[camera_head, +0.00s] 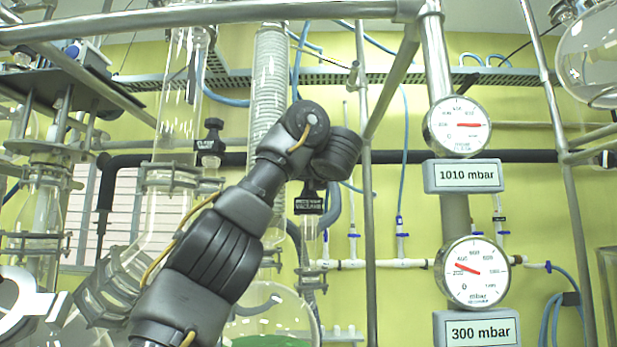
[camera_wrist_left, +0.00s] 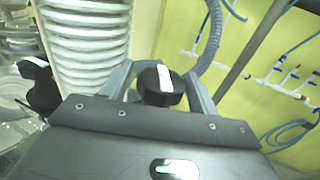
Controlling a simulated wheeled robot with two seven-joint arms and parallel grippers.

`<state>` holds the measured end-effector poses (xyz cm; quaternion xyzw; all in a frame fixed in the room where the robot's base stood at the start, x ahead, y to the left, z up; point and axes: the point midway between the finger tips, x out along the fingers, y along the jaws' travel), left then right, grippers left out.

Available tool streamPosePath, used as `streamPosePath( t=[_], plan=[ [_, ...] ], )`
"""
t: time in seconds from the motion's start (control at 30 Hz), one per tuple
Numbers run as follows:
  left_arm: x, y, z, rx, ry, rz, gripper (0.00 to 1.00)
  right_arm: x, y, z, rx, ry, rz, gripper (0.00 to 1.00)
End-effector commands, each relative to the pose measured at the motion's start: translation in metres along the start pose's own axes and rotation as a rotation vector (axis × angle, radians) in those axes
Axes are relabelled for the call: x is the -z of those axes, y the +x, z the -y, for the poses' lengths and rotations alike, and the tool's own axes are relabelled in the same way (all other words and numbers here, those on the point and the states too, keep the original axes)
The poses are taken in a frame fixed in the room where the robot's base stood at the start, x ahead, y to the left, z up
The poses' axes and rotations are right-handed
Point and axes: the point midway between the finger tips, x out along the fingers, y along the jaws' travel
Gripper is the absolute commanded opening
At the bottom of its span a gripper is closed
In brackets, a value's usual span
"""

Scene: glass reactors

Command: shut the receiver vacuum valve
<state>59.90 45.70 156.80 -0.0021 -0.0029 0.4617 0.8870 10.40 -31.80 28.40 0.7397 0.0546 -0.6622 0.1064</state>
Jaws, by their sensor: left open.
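The valve with the small black label reading roughly "receiver vacuum" (camera_head: 308,206) is on a vertical glass tube in the middle of the head view. My left arm partly covers its black handle from above. In the left wrist view a black knob with a white stripe (camera_wrist_left: 158,84) sits between the two grey fingers of my left gripper (camera_wrist_left: 160,88). The fingers are open, one on each side of the knob, with a visible gap at the right; contact cannot be told. The fingers are hidden behind my wrist in the head view. My right gripper is not in view.
A similar black valve (camera_head: 211,140) stands to the left; a dark knob (camera_wrist_left: 40,85) shows left in the wrist view. A ribbed glass column (camera_wrist_left: 88,40) is close beside the fingers. Gauge displays read 1010 mbar (camera_head: 464,175) and 300 mbar (camera_head: 478,330). A metal post (camera_head: 366,200) stands right.

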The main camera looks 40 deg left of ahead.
Motion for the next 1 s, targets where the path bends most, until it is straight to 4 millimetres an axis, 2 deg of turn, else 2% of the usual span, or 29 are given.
streamPosePath(
  t=[0.03, 0.27, 0.4, 0.53, 0.8, 1.0],
  plan=[
    [0.0, 0.0, 0.0, 0.001, 0.0, 0.0, 0.56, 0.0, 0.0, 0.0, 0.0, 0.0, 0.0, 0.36],
    [0.0, 0.0, 0.001, 0.003, 0.001, 0.0, 0.26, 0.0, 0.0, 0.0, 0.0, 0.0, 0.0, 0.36],
    [0.001, 0.001, -0.001, 0.041, -0.001, 0.0, 0.25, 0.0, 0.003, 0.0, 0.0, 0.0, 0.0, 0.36],
    [0.001, 0.001, -0.002, 0.207, -0.004, 0.001, 0.25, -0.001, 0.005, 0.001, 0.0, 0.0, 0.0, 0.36],
    [-0.004, 0.002, -0.002, 0.632, -0.003, -0.003, 0.25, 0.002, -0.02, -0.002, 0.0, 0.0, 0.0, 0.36],
    [-0.001, 0.0, 0.0, 0.736, -0.003, -0.003, 0.25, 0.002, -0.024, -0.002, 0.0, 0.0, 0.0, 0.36]
  ],
)
